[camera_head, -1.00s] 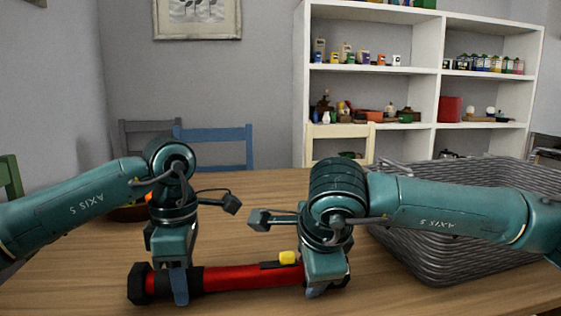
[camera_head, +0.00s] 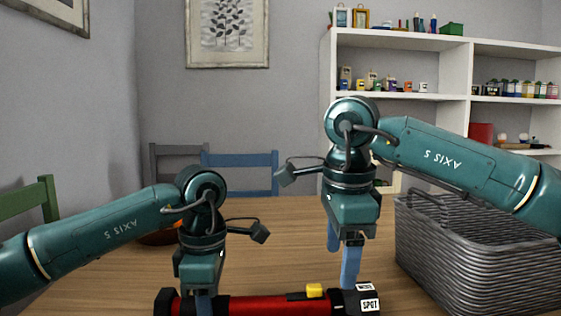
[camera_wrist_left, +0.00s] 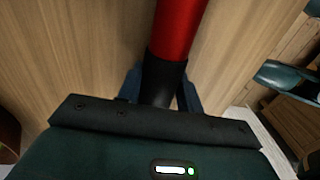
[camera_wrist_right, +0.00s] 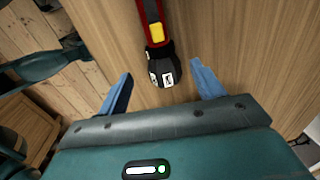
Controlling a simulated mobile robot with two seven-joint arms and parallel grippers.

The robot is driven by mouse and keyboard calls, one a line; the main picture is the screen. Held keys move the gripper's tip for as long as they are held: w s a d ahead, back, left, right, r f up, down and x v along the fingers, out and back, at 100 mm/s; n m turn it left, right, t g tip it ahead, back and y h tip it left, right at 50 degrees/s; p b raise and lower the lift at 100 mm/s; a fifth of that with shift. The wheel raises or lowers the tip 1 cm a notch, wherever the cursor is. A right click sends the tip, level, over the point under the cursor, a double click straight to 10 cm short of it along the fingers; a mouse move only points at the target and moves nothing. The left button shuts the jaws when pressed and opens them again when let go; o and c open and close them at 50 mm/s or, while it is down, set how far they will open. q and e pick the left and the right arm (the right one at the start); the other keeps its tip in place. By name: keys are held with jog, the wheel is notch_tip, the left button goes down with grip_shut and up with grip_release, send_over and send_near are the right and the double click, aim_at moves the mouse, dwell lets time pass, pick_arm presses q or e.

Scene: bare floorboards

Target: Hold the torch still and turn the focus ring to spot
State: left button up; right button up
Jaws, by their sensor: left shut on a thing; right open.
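The torch (camera_head: 258,305) lies across the front of the wooden table, with a red body, a yellow switch (camera_head: 314,290) and black ends. Its black focus ring (camera_head: 361,301) is at the right end and carries white labels; one reads SPOT, and the other is too small to read surely. My left gripper (camera_head: 204,304) is shut on the torch's black grip section, which also shows in the left wrist view (camera_wrist_left: 163,84). My right gripper (camera_head: 343,262) is open and empty, raised above the ring end. In the right wrist view the ring (camera_wrist_right: 163,70) lies beyond and between the spread fingers, apart from them.
A grey woven basket (camera_head: 470,262) stands on the table at the right, near my right arm. A bowl (camera_head: 160,238) sits partly hidden behind my left arm. Chairs (camera_head: 240,172) and a white shelf (camera_head: 400,108) stand beyond the table.

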jog(key=f, duration=0.5)
jog(key=w+f, duration=0.1)
jog(key=f, duration=0.2)
jog(key=shift+d, duration=0.2)
jog(key=shift+w+f+g, duration=0.15)
jog(key=shift+w+g, duration=0.05)
jog(key=shift+g, duration=0.1)
jog(key=g, duration=0.4)
jog(key=shift+w, duration=0.35)
jog(key=w+a+r+y, duration=0.2)
jog(key=r, duration=0.5)
jog(key=w+a+r+y, duration=0.2)
jog(key=r, duration=0.5)
notch_tip(320, 180, up, 16)
jog(key=m+t+y, duration=0.1)
jog(key=m+y, duration=0.1)
jog(key=y, duration=0.9)
send_over(336, 290)
jog(key=w+a, duration=0.4)
jog(key=a, duration=0.5)
jog(key=shift+s+d, duration=0.15)
jog(key=shift+d, duration=0.05)
pick_arm(q)
jog(key=o, duration=1.2)
